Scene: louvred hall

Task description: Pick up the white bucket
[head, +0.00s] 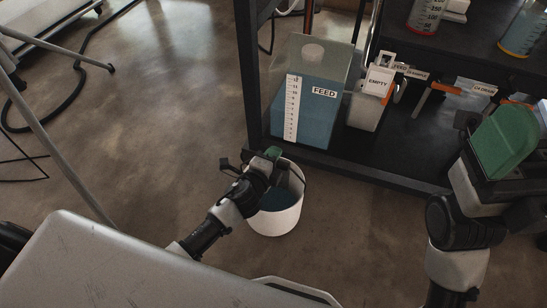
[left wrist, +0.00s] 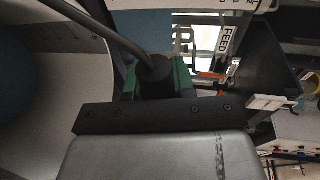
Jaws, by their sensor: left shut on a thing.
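The white bucket (head: 278,222) is upright in front of the dark shelf unit in the head view, with something blue-grey inside. I cannot tell whether its base touches the floor. Its pale inner wall fills the left of the left wrist view (left wrist: 75,85). My left gripper (head: 272,154) is at the bucket's top, shut on its dark handle. In the left wrist view the handle (left wrist: 105,35) runs to a black grip between the green fingers (left wrist: 157,80). My right gripper (head: 505,137) is raised at the right, away from the bucket; its finger gap is not clear.
A dark shelf unit (head: 420,172) stands just behind the bucket. It holds a blue-filled FEED tank (head: 308,105) and a white container marked EMPTY (head: 367,108). A black hose (head: 77,85) lies on the floor at left. Floor left of the bucket is clear.

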